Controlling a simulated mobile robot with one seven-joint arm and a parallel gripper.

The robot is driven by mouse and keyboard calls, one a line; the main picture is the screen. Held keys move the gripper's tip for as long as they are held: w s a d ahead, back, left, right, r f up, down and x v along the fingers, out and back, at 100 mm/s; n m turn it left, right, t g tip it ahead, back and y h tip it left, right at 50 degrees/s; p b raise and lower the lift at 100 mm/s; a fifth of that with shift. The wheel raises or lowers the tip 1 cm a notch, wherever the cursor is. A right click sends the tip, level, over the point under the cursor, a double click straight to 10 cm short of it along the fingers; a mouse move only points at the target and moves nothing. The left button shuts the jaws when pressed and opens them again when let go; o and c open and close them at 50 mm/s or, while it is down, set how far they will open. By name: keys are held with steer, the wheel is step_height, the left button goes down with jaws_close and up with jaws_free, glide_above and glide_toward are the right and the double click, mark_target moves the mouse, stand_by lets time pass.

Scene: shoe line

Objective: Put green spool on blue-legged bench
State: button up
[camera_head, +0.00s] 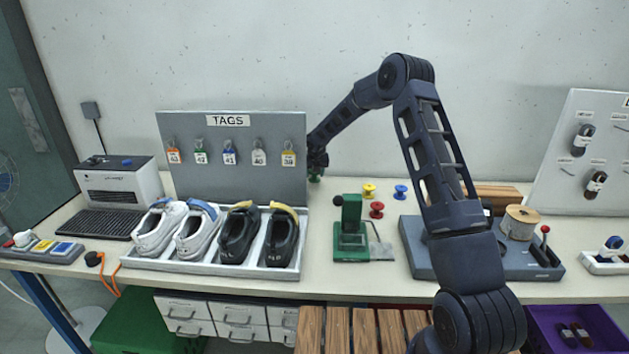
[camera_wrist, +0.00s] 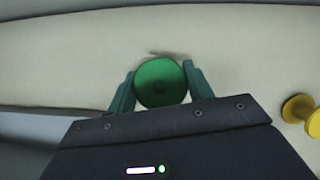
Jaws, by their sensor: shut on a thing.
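My gripper (camera_head: 316,163) is at the back of the worktop (camera_head: 330,285), by the right edge of the tags board. In the wrist view, my gripper's green fingers close on both sides of a round green spool (camera_wrist: 159,84), seen end-on. In the head view, only a bit of green spool (camera_head: 315,178) shows below my gripper. The worktop has a blue leg (camera_head: 47,302) at the lower left. A slatted wooden bench (camera_head: 338,335) stands low in front; its legs are out of view.
Yellow (camera_head: 369,190), blue (camera_head: 401,191) and red (camera_head: 377,209) spools stand right of my gripper. A green press (camera_head: 351,240) is in front of them. The tags board (camera_head: 230,165) and shoe tray (camera_head: 215,265) are left. My arm hides part of the slatted bench.

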mark_target(314, 179)
steer(key=shift+f, duration=1.6)
steer(key=shift+f, duration=0.1)
steer(key=o, duration=1)
steer(key=shift+c, duration=0.2)
steer(key=v, duration=1.2)
steer(key=shift+r, duration=0.2)
